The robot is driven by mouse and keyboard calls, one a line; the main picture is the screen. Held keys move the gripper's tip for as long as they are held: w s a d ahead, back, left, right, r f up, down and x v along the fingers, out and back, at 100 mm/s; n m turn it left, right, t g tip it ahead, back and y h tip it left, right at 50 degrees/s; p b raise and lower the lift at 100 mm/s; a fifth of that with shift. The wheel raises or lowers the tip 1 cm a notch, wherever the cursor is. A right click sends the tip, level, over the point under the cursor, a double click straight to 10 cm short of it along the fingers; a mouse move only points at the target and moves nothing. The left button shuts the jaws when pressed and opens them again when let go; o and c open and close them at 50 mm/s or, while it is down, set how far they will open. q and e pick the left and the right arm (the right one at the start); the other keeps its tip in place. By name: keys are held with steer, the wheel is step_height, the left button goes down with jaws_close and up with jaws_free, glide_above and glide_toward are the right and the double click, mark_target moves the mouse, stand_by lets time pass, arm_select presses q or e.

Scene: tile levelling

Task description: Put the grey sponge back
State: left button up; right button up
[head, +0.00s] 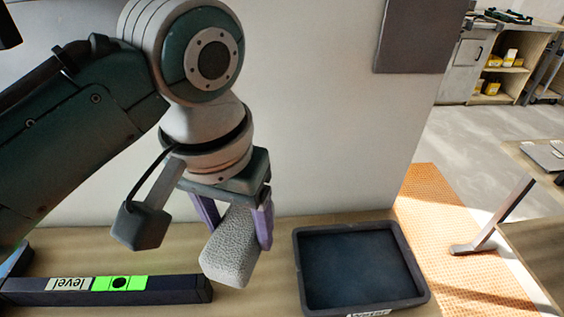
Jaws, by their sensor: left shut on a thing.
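The grey sponge (231,252) is a speckled light grey block, tilted, in the head view. My left gripper (236,228) points down with purple fingers on both sides of the sponge and is shut on it. The sponge hangs above the bench, between the level and a dark tray (413,262). The tray lies to the right of the sponge, with a dark bluish floor and a pale label on its front rim; it looks empty. My right gripper is not in view.
A black level (180,291) with a green panel lies on the tan bench (280,233) at the lower left. A pale wall rises behind the bench. To the right are an orange perforated floor mat (432,200), a table (530,165) and shelves with yellow items.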

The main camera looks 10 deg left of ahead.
arm_select(q)
steer(key=f, duration=0.2)
steer(key=f+b, duration=0.1)
steer(key=f, duration=0.5)
steer(key=shift+s, duration=0.3)
steer(key=shift+f, duration=0.3)
steer(key=shift+f, duration=0.15)
steer(key=o, duration=1.4)
steer(key=shift+o, duration=0.2)
